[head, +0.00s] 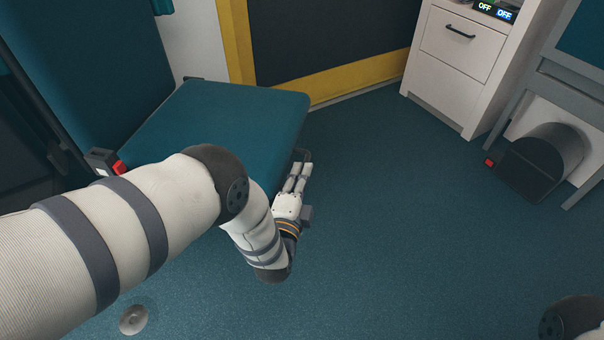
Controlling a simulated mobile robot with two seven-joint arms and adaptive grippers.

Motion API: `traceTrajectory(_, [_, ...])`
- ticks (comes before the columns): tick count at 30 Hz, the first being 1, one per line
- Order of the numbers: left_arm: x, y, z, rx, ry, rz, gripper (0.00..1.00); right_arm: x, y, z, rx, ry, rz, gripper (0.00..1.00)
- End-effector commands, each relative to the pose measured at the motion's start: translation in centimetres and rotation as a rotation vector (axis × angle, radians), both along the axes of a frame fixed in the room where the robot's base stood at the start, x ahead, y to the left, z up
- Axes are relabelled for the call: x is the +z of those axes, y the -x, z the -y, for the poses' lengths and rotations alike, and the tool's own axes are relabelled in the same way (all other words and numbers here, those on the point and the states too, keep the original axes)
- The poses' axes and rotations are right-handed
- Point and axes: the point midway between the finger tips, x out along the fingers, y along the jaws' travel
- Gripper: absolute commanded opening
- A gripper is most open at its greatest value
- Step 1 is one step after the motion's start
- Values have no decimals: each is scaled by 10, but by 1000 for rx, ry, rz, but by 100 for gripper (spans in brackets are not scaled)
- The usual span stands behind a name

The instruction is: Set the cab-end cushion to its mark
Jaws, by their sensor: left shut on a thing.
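The teal seat cushion (225,115) lies roughly level at the left, in front of a teal backrest (90,60). I take it for the cab-end cushion. My left gripper (303,165) is at the cushion's right-hand edge, near its lower corner. Its fingers are shut on a thin dark bar (304,153) at that edge, which looks like a handle or lever. My left arm hides the cushion's lower side and what is under it. I cannot make out a mark. My right gripper is out of view.
A red buckle (118,167) sits by the seat's left side. A white drawer cabinet (462,55) stands at the upper right. A dark rounded box (545,160) is below a grey-framed seat (560,85) at right. A yellow-framed dark panel (330,40) is behind. The middle floor (400,220) is clear.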

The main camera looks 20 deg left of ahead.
Motion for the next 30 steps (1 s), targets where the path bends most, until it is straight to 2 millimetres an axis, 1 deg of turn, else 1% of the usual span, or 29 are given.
traceTrajectory(1, [-7, 3, 2, -5, 1, -20, 0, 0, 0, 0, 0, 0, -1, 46])
traceTrajectory(7, [-9, 4, 1, -5, 1, -26, 0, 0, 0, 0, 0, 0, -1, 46])
traceTrajectory(8, [-9, 5, 2, -5, 1, -27, 13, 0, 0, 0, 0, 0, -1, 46])
traceTrajectory(9, [-9, 5, 1, -5, 2, -26, 22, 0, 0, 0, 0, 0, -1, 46])
traceTrajectory(10, [-9, 5, 1, -4, 2, -27, 29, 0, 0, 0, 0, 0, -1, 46])
traceTrajectory(11, [-9, 5, 1, -4, 2, -26, 31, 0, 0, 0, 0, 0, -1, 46])
traceTrajectory(17, [-6, 3, 1, -2, 2, -19, 31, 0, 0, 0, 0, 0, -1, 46])
traceTrajectory(20, [-7, 7, 1, -3, 2, -20, 31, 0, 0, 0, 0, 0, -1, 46])
traceTrajectory(23, [-7, 25, 3, -4, 1, -23, 31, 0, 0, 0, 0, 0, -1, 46])
traceTrajectory(27, [-8, 64, 6, -4, 1, -25, 31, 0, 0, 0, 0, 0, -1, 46])
traceTrajectory(30, [-8, 90, 8, -5, 1, -26, 31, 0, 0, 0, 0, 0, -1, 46])
